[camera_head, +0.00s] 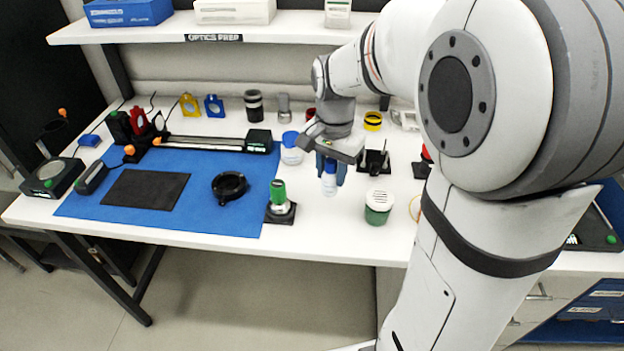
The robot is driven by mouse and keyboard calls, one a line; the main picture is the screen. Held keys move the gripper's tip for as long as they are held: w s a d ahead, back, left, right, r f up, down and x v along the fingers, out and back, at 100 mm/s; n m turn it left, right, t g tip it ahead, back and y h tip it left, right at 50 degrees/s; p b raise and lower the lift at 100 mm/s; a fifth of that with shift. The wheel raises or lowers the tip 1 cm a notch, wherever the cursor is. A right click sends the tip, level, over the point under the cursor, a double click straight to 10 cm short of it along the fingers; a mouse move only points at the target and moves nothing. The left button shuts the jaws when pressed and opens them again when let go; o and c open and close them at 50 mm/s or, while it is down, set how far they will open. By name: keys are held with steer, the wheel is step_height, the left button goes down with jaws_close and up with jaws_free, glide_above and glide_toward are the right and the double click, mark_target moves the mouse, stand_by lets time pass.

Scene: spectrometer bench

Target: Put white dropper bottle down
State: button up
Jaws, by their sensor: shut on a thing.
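My gripper (331,160) points down over the white bench to the right of the blue mat. It is shut on a small white dropper bottle (330,187) with a blue upper part. The bottle hangs upright between the fingers, and its upper part is partly hidden by them. I cannot tell whether its base touches the bench. The white bench top (335,222) is bare just in front of the bottle.
A blue-capped white jar (291,150) stands close left of my gripper. A green-topped holder (280,200) and a green jar with white lid (378,207) stand nearby. A black mount (375,162) is on the right. The blue mat (160,215) lies left.

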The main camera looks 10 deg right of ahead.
step_height(320, 180, down, 9)
steer(key=shift+r, duration=0.1)
stand_by(0.3)
steer(key=shift+f, duration=0.25)
steer(key=o, duration=1)
steer(key=shift+r, duration=0.1)
steer(key=shift+c, duration=0.2)
